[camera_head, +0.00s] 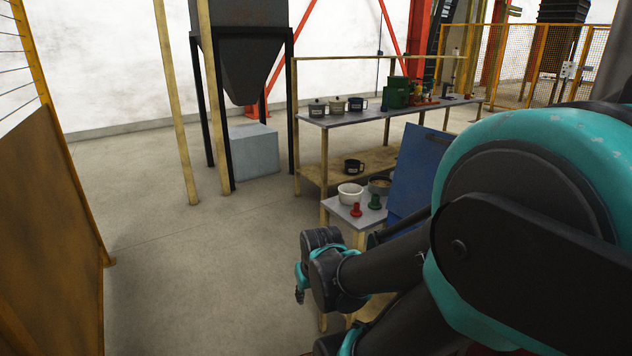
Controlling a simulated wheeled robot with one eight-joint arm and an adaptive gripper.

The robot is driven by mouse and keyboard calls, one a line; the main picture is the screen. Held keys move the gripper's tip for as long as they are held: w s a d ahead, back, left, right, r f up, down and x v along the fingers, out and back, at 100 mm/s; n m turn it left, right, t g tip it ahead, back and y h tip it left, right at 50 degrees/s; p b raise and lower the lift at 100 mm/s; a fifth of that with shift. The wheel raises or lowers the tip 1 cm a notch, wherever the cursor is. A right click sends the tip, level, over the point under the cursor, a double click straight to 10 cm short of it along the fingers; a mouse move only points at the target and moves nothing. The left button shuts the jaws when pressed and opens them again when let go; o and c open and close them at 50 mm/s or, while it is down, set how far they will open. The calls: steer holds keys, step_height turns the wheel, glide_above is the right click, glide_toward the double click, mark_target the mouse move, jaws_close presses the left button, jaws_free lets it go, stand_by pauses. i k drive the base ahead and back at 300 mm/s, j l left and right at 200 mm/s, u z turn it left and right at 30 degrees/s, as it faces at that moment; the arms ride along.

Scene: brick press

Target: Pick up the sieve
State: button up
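A round, dark-rimmed item with a brownish inside, which looks like the sieve (380,183), sits on the low grey-topped table (337,207), to the right of a white bowl (350,192). It is small here, so its mesh cannot be made out. My arm reaches in from the right, in front of the table. My gripper (300,292) shows only in small part at the arm's far end, left of the table and apart from the sieve. Its fingers are too small and too hidden to tell their state.
A red stamp-like item (356,210) and a green one (375,202) stand before the sieve. A blue panel (412,172) stands right of it. A long bench (350,118) behind holds pots and a green machine (397,93). Floor on the left is clear up to a fence (55,170).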

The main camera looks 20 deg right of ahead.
mark_target(379, 184)
steer(key=i+j+u, duration=0.3)
steer(key=i+u, duration=0.3)
steer(key=i+z, duration=0.4)
steer(key=i, duration=0.15)
steer(key=i+j+z, duration=0.3)
steer(key=i+z, duration=0.15)
steer(key=i, duration=0.1)
